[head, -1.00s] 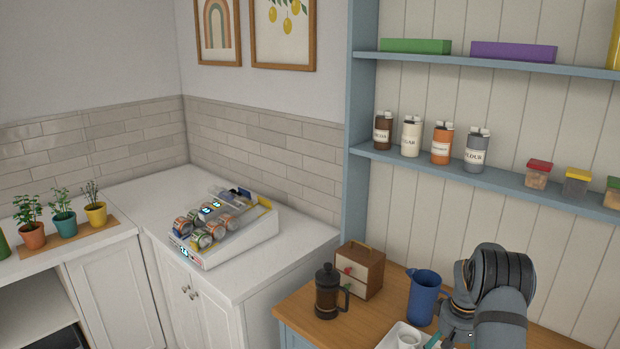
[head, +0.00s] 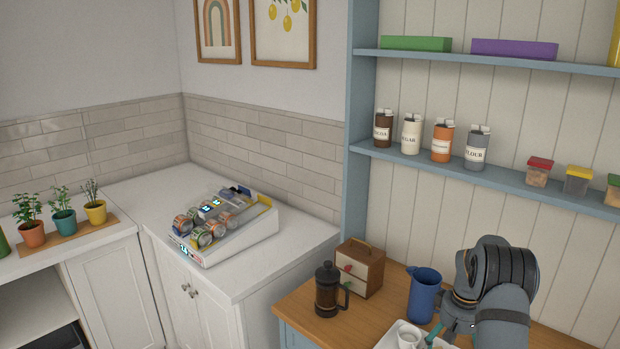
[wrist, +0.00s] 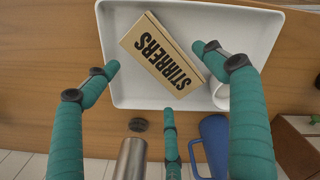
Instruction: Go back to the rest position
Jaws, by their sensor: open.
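My gripper (wrist: 160,76) has three teal fingers spread apart, with nothing held between them, in the wrist view. It is above a white tray (wrist: 120,30) on the wooden counter. A tan box marked STIRRERS (wrist: 165,50) lies tilted in the tray, below the fingers and apart from them as far as I can tell. A white cup (wrist: 219,98) is at the tray's right end, partly hidden by a finger. In the head view my arm is at lower right, and one teal finger shows by the tray (head: 388,343).
A blue pitcher (head: 424,296), a wooden drawer box (head: 361,270) and a French press (head: 327,291) stand near my arm. A metal tumbler (wrist: 130,160) is near the fingers. A shelf (head: 500,180) with canisters is behind. A can dispenser (head: 240,235) is on the white counter.

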